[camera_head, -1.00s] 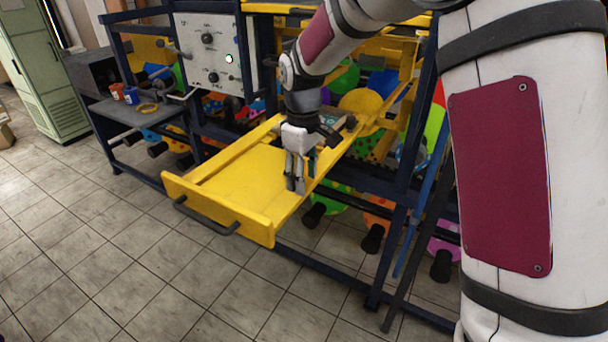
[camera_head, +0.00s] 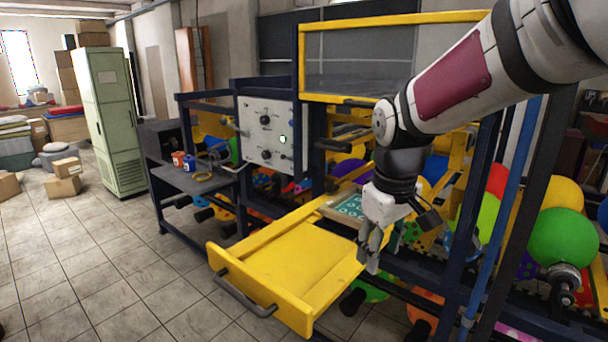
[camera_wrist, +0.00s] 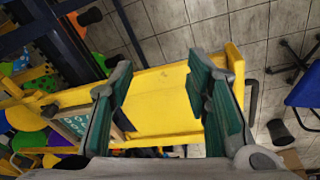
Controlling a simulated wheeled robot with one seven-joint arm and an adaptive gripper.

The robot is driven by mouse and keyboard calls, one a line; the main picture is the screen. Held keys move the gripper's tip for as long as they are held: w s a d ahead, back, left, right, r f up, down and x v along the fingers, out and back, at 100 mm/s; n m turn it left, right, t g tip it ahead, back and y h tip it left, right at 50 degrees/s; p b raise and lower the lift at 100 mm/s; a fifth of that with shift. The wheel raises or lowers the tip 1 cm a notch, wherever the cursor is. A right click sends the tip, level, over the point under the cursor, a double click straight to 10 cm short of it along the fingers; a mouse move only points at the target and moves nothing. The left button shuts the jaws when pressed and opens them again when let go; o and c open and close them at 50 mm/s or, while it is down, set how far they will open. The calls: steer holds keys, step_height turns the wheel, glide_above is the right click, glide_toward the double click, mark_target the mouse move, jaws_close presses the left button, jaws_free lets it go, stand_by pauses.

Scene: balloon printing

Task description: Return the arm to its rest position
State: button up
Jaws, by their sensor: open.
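My gripper (camera_head: 372,250) hangs at the right side of the pulled-out yellow drawer (camera_head: 290,262) in the head view, fingers pointing down. In the wrist view my gripper (camera_wrist: 165,85) shows its two green-padded fingers spread apart with nothing between them. The yellow drawer (camera_wrist: 160,105) lies beyond and below the fingers. My arm reaches in from the upper right of the head view.
A control panel (camera_head: 268,132) with knobs and a lit green button is left of the drawer. A side table (camera_head: 195,178) holds small containers. Colored balloons (camera_head: 562,238) sit right. A green cabinet (camera_head: 113,120) stands far left. Tiled floor in front is free.

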steer(key=s+d+r+m+t, duration=0.1)
steer(key=s+d+r+m, duration=0.1)
steer(key=s, duration=0.7)
steer(key=s+d+r+m+t+b, duration=0.1)
steer(key=s+m, duration=0.3)
steer(key=s, duration=0.5)
steer(key=shift+s+d+r+t, duration=0.35)
steer(key=shift+d+r+t, duration=0.1)
steer(key=shift+d+t, duration=0.35)
steer(key=shift+o, duration=0.5)
